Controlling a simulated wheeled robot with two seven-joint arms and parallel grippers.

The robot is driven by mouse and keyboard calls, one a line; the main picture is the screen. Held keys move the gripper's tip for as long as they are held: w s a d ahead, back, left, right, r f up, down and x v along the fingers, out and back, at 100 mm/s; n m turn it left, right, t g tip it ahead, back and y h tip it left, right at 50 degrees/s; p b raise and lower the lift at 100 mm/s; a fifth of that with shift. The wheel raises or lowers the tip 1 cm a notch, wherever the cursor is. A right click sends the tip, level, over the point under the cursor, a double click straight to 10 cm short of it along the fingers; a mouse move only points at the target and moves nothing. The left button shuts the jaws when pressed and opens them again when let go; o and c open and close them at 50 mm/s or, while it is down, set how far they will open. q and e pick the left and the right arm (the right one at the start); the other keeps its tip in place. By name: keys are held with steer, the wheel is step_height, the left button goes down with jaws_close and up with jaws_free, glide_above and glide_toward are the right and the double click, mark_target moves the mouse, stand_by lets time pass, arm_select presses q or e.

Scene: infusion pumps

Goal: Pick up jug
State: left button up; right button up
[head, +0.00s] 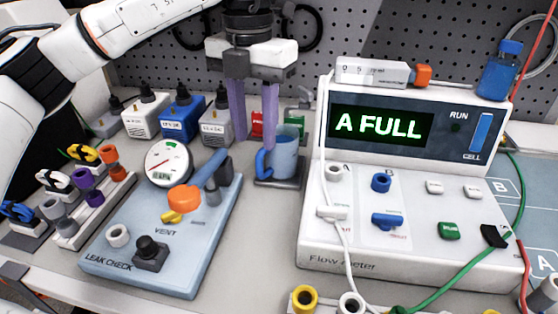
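The blue jug (284,155) stands upright on a dark pad at the back of the bench, between the leak check box and the flow meter. Its handle sticks out to the left. My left gripper (254,146) comes down from above with its two purple fingers pointing down and spread apart. It is open, with nothing seen between the fingers. The right finger's tip overlaps the jug's left rim and the top of its handle in the picture; I cannot tell if they touch. My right gripper is not in view.
The flow meter (408,238) with its "A FULL" display stands close on the jug's right. The leak check box (185,262) with a gauge and orange-ended lever is in front left. Several small boxes (182,117) stand behind left. A pegboard closes the back.

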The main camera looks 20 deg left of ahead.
mark_target(259, 152)
arm_select(q)
step_height(259, 152, down, 2)
steer(key=shift+f, duration=0.15)
steer(key=f, duration=0.5)
steer(key=shift+w+d+f, duration=0.15)
steer(key=shift+w+f, duration=0.1)
steer(key=shift+f, duration=0.1)
jaws_close()
